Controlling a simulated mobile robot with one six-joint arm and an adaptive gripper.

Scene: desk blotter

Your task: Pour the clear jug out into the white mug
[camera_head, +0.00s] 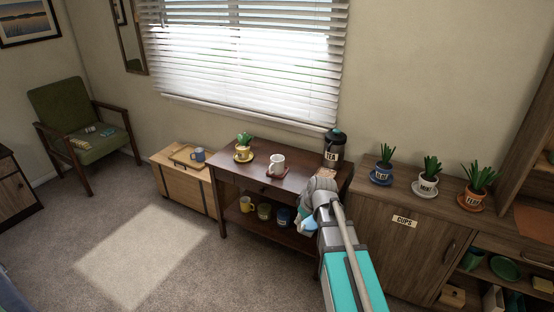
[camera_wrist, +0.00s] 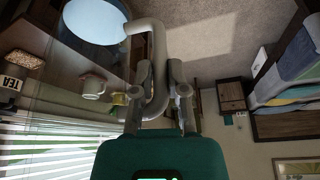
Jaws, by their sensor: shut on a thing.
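The white mug (camera_head: 277,161) stands upright on a red coaster (camera_head: 269,173) on the dark wooden table. It also shows in the wrist view (camera_wrist: 93,87), left of my fingers. My gripper (camera_wrist: 161,78) is shut on the pale handle (camera_wrist: 158,45) of the clear jug (camera_wrist: 95,20), whose round, light blue part shows at the top left of the wrist view. In the head view a pale blue bit of the jug (camera_head: 310,225) shows beside my wrist at the table's front; my arm hides the rest. I cannot tell its tilt or how full it is.
A dark TEA canister (camera_head: 334,147) stands behind right of the mug. A yellow cup with a plant (camera_head: 244,149) is to the left. More cups (camera_head: 264,211) sit on the lower shelf. Potted plants (camera_head: 428,178) line the cabinet at right. Open carpet lies in front.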

